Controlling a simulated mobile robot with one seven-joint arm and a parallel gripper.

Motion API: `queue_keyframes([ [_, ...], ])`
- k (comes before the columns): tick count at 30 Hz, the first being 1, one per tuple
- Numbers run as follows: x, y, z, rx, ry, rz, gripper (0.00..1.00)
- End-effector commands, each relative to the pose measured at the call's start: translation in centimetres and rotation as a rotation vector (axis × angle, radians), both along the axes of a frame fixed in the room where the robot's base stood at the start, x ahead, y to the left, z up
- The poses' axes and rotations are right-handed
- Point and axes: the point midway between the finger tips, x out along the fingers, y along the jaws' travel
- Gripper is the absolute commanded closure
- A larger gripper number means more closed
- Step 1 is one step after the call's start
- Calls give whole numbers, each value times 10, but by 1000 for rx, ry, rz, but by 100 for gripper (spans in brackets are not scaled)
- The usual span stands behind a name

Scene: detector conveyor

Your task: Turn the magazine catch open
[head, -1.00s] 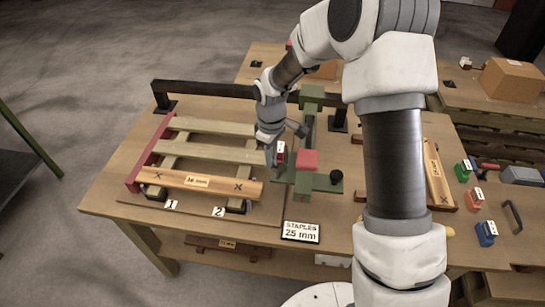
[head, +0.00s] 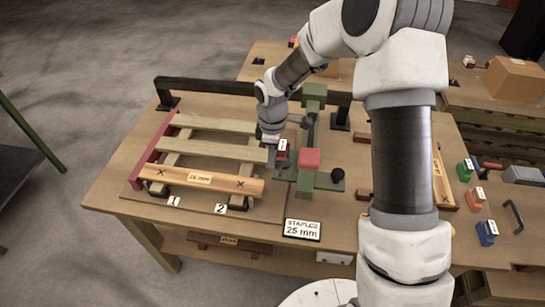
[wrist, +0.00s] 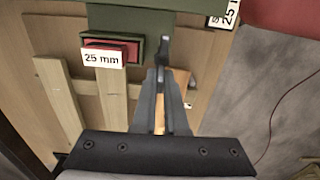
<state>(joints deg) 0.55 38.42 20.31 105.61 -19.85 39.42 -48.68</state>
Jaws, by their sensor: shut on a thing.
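The green stapler fixture (head: 308,183) stands mid-table, with a red block on top and a black knob at its right. It shows at the top of the wrist view (wrist: 160,20). A red magazine block (wrist: 104,56) with a "25 mm" label sits in its side; it shows small in the head view (head: 282,153). The magazine catch (wrist: 164,46) appears as a small dark lever beside that block. My gripper (wrist: 165,72) is shut on the catch, its fingers narrow together at the lever. In the head view my gripper (head: 272,158) is left of the fixture, its tips partly hidden.
A wooden pallet frame (head: 215,141) lies close to the left of the fixture, with a labelled plank (head: 200,178) at its front. A black rail (head: 220,86) runs behind. A "STAPLES 25 mm" sign (head: 302,229) stands in front. Coloured blocks (head: 486,233) lie at the right.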

Motion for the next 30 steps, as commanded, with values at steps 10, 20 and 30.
queue_keyframes([
  [10, 0, -1, 0, -1, 1, 0, 67],
  [20, 0, 0, 1, 0, 0, -1, 60],
  [30, 2, 0, 52, 1, -6, -3, 60],
])
